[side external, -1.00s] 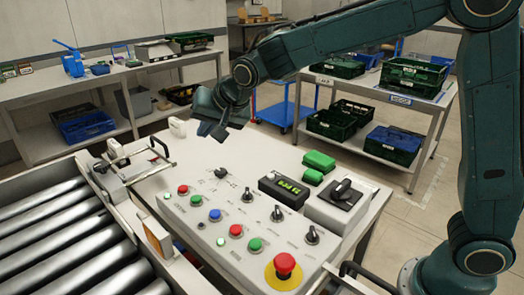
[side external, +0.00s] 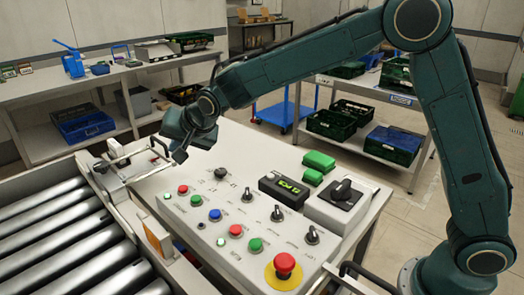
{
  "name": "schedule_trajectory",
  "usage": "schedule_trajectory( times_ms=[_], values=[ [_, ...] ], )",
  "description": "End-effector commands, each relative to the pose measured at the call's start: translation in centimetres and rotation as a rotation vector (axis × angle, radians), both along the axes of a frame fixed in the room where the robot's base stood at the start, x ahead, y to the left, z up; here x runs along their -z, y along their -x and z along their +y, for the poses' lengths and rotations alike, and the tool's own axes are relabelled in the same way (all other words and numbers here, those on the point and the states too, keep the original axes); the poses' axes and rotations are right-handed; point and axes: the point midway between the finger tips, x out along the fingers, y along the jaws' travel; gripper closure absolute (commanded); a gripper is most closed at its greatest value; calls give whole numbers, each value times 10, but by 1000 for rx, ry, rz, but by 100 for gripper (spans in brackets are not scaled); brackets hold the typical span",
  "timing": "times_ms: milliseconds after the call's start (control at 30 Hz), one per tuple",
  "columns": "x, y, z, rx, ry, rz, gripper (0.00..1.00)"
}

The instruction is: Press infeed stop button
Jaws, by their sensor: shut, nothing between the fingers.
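The sloped control panel (side external: 190,223) stands on the pale table beside the rollers. Near its left end are a red button (side external: 183,189) and a green button (side external: 195,200). Further along are a blue button (side external: 215,214), a second red button (side external: 236,230) and a second green button (side external: 256,244). The labels are too small to read, so I cannot tell which one is infeed stop. My gripper (side external: 179,156) is shut and empty, above and behind the left end of the panel. It is apart from the buttons.
A large red mushroom button (side external: 284,264) on a yellow ring sits at the panel's near end. Black rotary knobs (side external: 277,214) line the panel's right side. A display box (side external: 284,188) and a grey switch box (side external: 341,208) stand behind. A roller conveyor (side external: 60,250) lies left.

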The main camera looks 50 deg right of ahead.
Motion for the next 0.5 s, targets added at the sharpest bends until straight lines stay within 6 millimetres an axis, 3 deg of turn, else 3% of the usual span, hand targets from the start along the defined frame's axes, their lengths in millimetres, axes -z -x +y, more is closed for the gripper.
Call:
schedule_trajectory(
  times_ms=[267, 500],
  values=[
    [12, 0, 0, 1, 1, 2, 100],
    [35, 0, 0, 0, 2, 4, 100]
  ],
)
